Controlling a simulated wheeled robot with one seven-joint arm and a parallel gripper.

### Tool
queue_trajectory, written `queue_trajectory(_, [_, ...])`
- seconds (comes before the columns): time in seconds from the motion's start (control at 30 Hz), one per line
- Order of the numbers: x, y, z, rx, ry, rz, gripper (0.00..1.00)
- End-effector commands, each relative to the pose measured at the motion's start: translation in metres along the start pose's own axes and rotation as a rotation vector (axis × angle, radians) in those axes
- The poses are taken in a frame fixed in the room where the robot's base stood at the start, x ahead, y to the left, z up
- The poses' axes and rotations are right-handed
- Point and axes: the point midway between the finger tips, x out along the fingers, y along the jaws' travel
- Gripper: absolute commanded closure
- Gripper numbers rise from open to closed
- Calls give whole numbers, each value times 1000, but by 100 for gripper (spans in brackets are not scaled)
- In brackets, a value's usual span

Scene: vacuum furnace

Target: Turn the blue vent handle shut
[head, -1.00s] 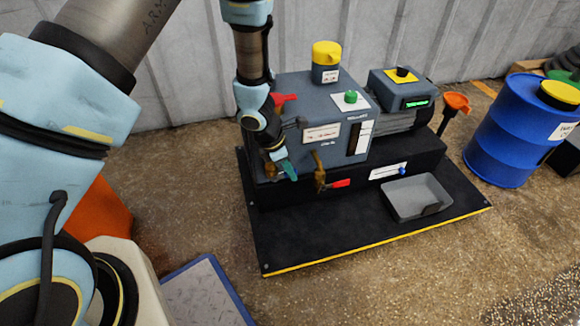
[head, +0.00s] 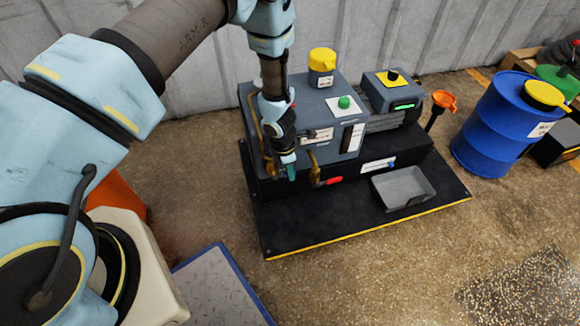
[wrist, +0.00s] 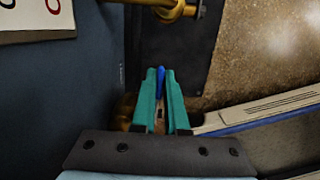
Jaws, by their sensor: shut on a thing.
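The blue vent handle (wrist: 161,82) shows in the wrist view as a narrow blue bar between the teal fingertips of my gripper (wrist: 161,88). The fingers are closed on it. Brass-coloured fittings show dimly beside and below the fingers. In the head view my gripper (head: 290,173) points down at the front left of the grey pump unit (head: 300,100). It hides the blue handle there.
A brass valve with a red lever (head: 332,181) is just right of my gripper. A grey tray (head: 404,190) sits on the black base (head: 310,225). A blue drum (head: 488,130) stands right. A blue-edged panel (head: 220,285) lies on the floor in front.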

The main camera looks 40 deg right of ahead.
Motion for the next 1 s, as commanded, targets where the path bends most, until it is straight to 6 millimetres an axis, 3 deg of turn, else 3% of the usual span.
queue_trajectory(0.23, [0,1,0,0,0,3,100])
queue_trajectory(0.27, [0,1,0,0,0,2,88])
queue_trajectory(0.53, [0,1,0,-1,0,1,59])
queue_trajectory(0.83, [-3,0,0,0,-1,1,59])
queue_trajectory(1.0, [-27,1,1,0,-1,2,59])
